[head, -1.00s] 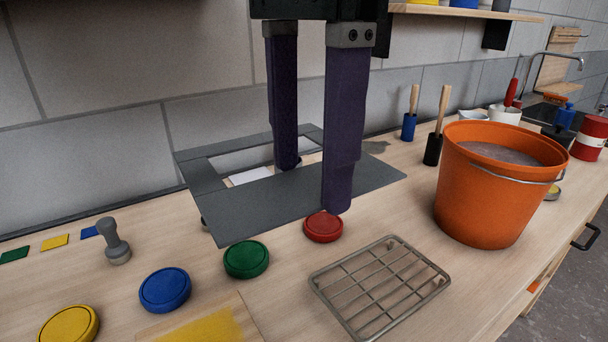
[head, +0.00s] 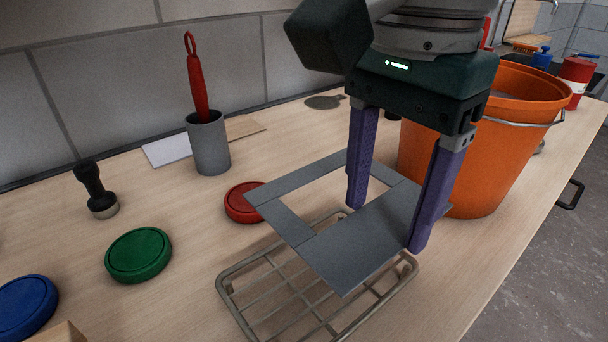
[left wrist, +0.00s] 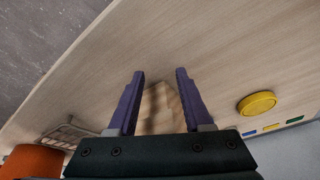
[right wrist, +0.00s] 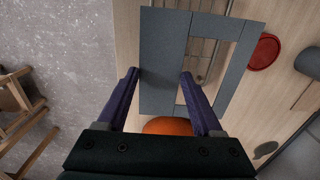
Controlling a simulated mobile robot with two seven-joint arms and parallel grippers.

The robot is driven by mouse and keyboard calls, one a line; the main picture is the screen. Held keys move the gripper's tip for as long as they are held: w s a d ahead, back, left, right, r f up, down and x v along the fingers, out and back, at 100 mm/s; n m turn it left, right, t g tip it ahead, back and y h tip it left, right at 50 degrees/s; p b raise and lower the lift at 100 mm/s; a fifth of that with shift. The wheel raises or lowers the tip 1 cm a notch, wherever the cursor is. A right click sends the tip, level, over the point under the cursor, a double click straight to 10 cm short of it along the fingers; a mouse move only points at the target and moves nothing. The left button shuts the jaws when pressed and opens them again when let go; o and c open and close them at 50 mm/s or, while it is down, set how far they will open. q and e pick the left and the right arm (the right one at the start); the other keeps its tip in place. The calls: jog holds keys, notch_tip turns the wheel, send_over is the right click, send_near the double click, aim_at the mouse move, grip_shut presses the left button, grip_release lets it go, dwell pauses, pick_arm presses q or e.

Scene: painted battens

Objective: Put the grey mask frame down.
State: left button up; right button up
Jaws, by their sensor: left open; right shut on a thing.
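The grey mask frame (head: 362,242) is a flat dark grey plate with a rectangular opening. My right gripper (head: 388,228) is shut on its wide side and holds it tilted above the wire rack (head: 238,294). I cannot tell in the head view whether its low edge touches the rack. The right wrist view shows the frame (right wrist: 164,62) at the fingertips of my right gripper (right wrist: 158,72), with the rack (right wrist: 205,58) partly hidden under it. My left gripper (left wrist: 158,72) shows only in its wrist view, open and empty above the bench.
An orange bucket (head: 480,170) stands right behind the gripper. A red lid (head: 243,203), a green lid (head: 138,255) and a blue lid (head: 25,307) lie left. A grey cup (head: 208,145) with a red-handled tool stands behind. The bench's front edge is at right.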

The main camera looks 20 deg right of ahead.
aim_at(368, 284)
notch_tip(368, 284, down, 8)
jog(key=shift+f, duration=0.2)
pick_arm(q)
jog(key=shift+d, duration=0.1)
jog(key=shift+f, duration=0.1)
pick_arm(e)
jog(key=shift+f, duration=0.15)
pick_arm(q)
jog(key=shift+f+b, duration=0.1)
jog(key=shift+b, duration=0.2)
pick_arm(e)
jog(key=o, duration=0.9)
jog(key=shift+f, duration=0.1)
jog(key=o, duration=0.4)
jog(key=shift+o, duration=0.2)
